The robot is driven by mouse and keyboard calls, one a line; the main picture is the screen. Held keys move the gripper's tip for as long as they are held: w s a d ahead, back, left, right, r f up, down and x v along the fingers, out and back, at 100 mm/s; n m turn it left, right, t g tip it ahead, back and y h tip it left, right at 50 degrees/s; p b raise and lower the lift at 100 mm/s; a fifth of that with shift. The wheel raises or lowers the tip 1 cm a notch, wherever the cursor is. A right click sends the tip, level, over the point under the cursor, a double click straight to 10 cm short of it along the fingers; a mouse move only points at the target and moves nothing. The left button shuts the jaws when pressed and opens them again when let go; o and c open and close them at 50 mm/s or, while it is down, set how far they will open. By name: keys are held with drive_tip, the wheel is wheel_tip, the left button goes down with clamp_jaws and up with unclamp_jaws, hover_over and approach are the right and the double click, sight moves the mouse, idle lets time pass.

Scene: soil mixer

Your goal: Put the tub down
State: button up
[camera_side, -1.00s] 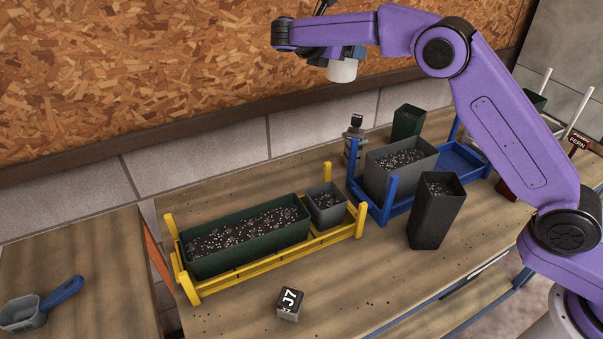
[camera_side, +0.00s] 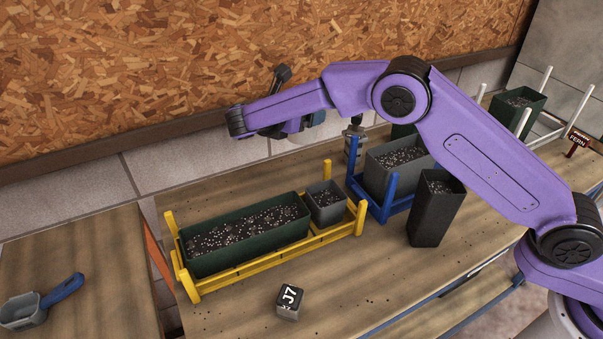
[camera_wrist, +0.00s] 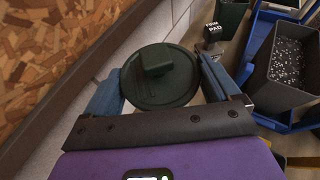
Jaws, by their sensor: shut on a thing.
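Whether the tub's base touches anything is hidden.
A yellow rack (camera_side: 255,257) holds a long green planter (camera_side: 250,254) and a small grey pot. A blue rack (camera_side: 388,208) holds a grey planter (camera_side: 385,185). A tall dark pot (camera_side: 432,220) and a J7 block (camera_side: 289,302) stand in front. Bare bench lies around the block.

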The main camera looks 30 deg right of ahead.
wheel_tip(320, 180, down, 11)
drive_tip(key=shift+f, duration=0.2)
idle(0.4)
drive_tip(key=shift+f, duration=0.1)
drive_tip(key=o, duration=0.7)
drive_tip(key=shift+o, duration=0.3)
drive_tip(key=v, duration=1.2)
